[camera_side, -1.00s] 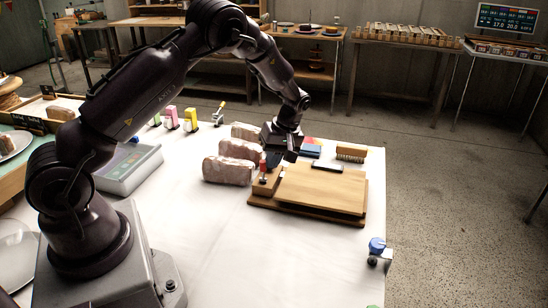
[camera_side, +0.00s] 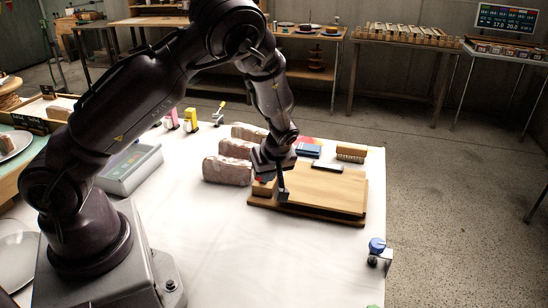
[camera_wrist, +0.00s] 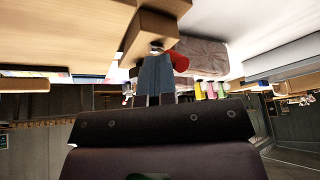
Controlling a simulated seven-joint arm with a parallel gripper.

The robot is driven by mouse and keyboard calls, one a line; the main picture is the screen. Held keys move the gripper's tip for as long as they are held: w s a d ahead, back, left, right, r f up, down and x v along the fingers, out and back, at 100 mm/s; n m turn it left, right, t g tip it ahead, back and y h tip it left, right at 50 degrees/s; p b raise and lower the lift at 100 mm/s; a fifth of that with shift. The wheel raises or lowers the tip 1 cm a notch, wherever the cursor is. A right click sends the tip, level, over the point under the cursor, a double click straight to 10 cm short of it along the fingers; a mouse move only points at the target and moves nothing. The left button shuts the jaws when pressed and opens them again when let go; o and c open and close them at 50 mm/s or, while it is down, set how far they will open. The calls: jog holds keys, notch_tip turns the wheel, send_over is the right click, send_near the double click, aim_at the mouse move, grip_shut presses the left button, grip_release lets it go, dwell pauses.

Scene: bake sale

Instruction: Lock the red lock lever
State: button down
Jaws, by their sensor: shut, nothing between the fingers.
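The red lock lever (camera_wrist: 180,62) shows in the wrist view right beside my fingers, close to the end of a wooden block (camera_wrist: 150,32). In the side view my gripper covers most of the lever. The wooden block (camera_side: 262,190) stands at the left edge of the wooden board (camera_side: 325,188). My gripper (camera_side: 283,196) is shut and empty, pointing down at the block's right side, over the board's left part. In the wrist view the closed fingers (camera_wrist: 156,56) reach to the block. I cannot tell whether they touch the lever.
Wrapped loaves (camera_side: 227,170) lie left of the block. A dark flat device (camera_side: 327,166) rests on the board, with a brush (camera_side: 351,152) and a blue item (camera_side: 308,150) behind it. A grey tray (camera_side: 130,170) stands at left. The table's front middle is clear.

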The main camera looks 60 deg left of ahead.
jog(key=shift+f, duration=0.1)
jog(key=shift+w+a+f, duration=0.15)
jog(key=shift+w+a, duration=0.35)
dwell(0.4)
jog(key=shift+w, duration=0.15)
jog(key=w, duration=0.1)
jog(key=w+d+r, duration=0.1)
jog(key=w+r, duration=0.1)
jog(key=shift+w+d, duration=0.25)
jog(key=s+d+r, duration=0.2)
jog(key=d+r, duration=0.4)
jog(key=r, duration=0.1)
jog(key=shift+s, duration=0.25)
jog(key=shift+d, duration=0.1)
